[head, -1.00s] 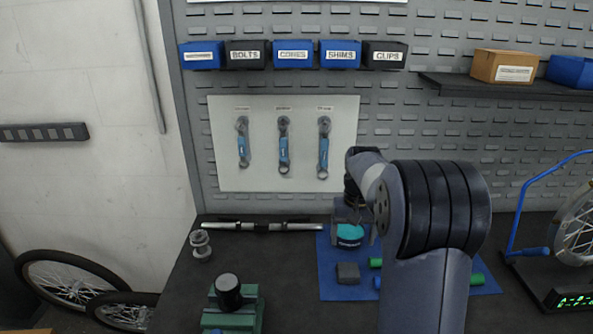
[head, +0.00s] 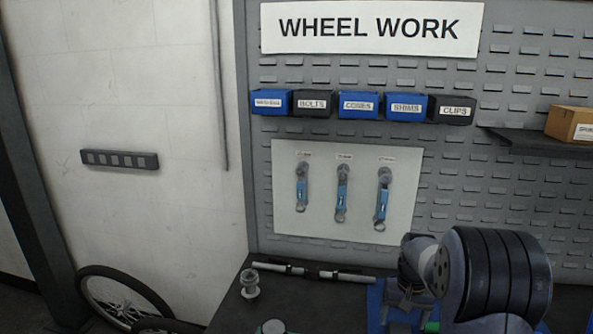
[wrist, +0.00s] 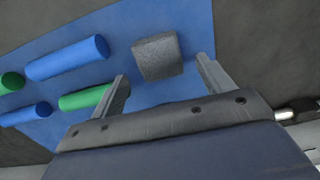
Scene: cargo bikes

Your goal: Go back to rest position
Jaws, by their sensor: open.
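My gripper (wrist: 163,70) is open in the wrist view, with its two fingers apart and nothing between them. A grey block (wrist: 158,55) lies on the blue mat (wrist: 120,20) beyond the fingertips; I cannot tell how far below. In the head view my arm (head: 490,275) is at the lower right. The gripper end is partly cut off by the bottom edge there, over the blue mat (head: 375,305).
Blue cylinders (wrist: 68,58) and green ones (wrist: 85,97) lie on the mat. A metal axle bar (head: 310,272) and a spool-like part (head: 249,284) are on the dark bench.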

